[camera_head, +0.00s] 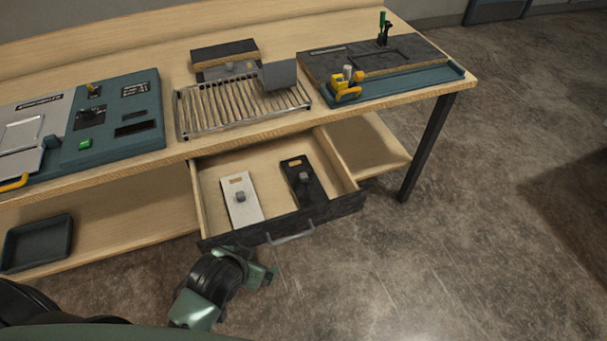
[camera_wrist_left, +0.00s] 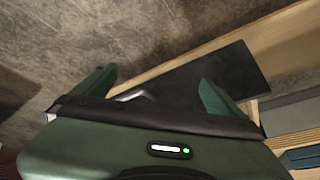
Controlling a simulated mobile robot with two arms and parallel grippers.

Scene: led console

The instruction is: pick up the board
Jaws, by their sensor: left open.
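Two small boards lie flat in the open drawer (camera_head: 270,228) in the head view. One is a white board (camera_head: 240,205) with a grey knob; to its right is a black board (camera_head: 301,185) with a similar knob. I cannot tell which one is meant by "the board". My left gripper (camera_head: 252,264) is open and empty in front of the drawer, below its front panel. In the left wrist view the two green fingers (camera_wrist_left: 156,88) stand apart, with the dark drawer front (camera_wrist_left: 205,78) beyond them. My right gripper is not in view.
The drawer handle (camera_head: 290,234) sticks out towards me. On the table are a teal console (camera_head: 120,128), a slatted rack (camera_head: 240,108) with a grey plate (camera_head: 279,75), and a dark fixture (camera_head: 375,55). A dark tray (camera_head: 37,243) sits on the lower shelf. Floor to the right is clear.

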